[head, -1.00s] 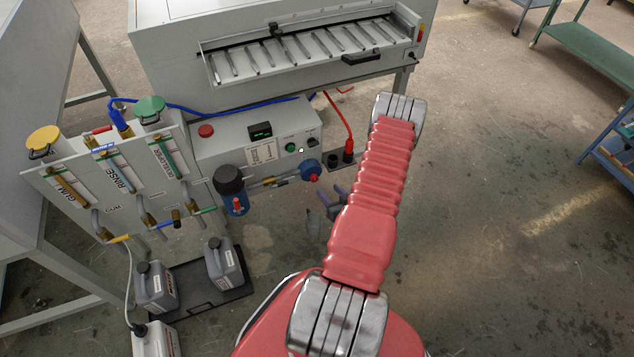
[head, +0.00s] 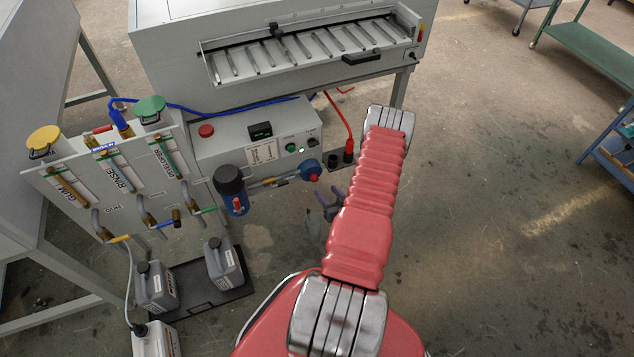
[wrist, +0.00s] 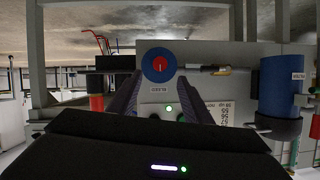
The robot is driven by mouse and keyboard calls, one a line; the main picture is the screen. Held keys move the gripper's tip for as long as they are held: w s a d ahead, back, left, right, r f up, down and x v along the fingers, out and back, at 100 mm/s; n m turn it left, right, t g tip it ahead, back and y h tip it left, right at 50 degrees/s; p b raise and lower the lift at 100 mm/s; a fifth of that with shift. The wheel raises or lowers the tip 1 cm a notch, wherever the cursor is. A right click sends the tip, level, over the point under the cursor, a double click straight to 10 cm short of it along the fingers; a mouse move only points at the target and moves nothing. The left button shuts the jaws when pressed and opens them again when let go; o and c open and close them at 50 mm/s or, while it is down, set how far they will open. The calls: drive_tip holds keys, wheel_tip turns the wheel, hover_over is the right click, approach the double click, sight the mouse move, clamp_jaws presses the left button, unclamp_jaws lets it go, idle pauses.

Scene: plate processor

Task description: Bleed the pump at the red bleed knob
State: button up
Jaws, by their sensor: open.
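The red bleed knob (wrist: 160,64) sits in the middle of a round blue pump face in the wrist view, which looks upside down. In the head view the red knob (head: 314,177) shows at the end of the blue pump (head: 309,167), low on the front of the grey machine. My gripper (wrist: 160,84) is open and empty, its two dark fingers pointing toward the pump with the knob between their lines. In the head view my gripper (head: 329,194) is small, just below and right of the knob, partly hidden by my arm.
A blue filter housing (head: 232,190) stands left of the pump. A red cable runs to a dark socket block (head: 340,158) at right. The control box (head: 262,138) is above. Two grey jugs (head: 225,264) stand in a black tray at lower left. Open floor lies right.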

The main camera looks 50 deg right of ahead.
sight(315, 180)
drive_tip(key=x, duration=1)
drive_tip(key=shift+c, duration=0.3)
drive_tip(key=c, duration=1)
